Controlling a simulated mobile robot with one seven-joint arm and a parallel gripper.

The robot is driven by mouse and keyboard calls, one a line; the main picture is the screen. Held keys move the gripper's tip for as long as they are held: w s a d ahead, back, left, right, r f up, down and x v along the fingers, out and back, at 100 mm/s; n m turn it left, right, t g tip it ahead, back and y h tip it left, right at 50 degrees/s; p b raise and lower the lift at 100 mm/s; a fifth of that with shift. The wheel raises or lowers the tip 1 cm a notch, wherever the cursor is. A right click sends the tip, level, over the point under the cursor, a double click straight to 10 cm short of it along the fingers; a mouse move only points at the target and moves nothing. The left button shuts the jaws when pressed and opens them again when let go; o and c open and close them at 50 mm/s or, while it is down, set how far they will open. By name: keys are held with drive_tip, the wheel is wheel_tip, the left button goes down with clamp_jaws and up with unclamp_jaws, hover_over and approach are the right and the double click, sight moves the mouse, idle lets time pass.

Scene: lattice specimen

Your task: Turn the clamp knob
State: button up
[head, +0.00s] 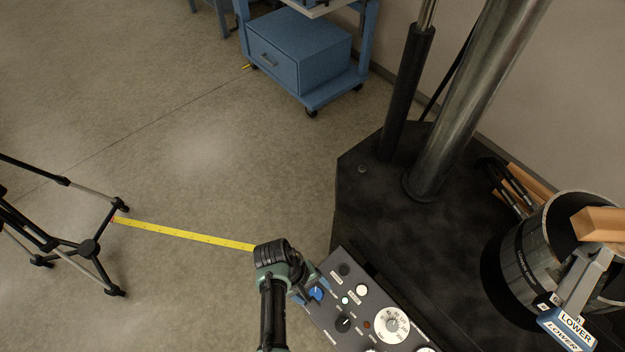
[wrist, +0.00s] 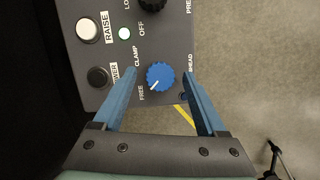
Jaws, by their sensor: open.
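The clamp knob (wrist: 160,77) is a blue, ribbed dial on a grey control panel (wrist: 98,55). Its white mark points to the lower left in the wrist view, toward the word FREE; the word CLAMP is printed higher up. My gripper (wrist: 159,80) is open, with its two blue fingers on either side of the knob. In the head view the knob (head: 316,294) shows beside my gripper (head: 303,290), whose fingers are mostly hidden.
The panel also holds a white RAISE button (wrist: 88,30), a black button (wrist: 98,77) and a large white dial (head: 393,325). A dark machine base with a metal column (head: 470,100) stands behind. A tripod (head: 75,225) and yellow tape (head: 185,233) are on the open floor at left.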

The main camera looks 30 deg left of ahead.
drive_tip(key=v, duration=1.3)
idle(0.4)
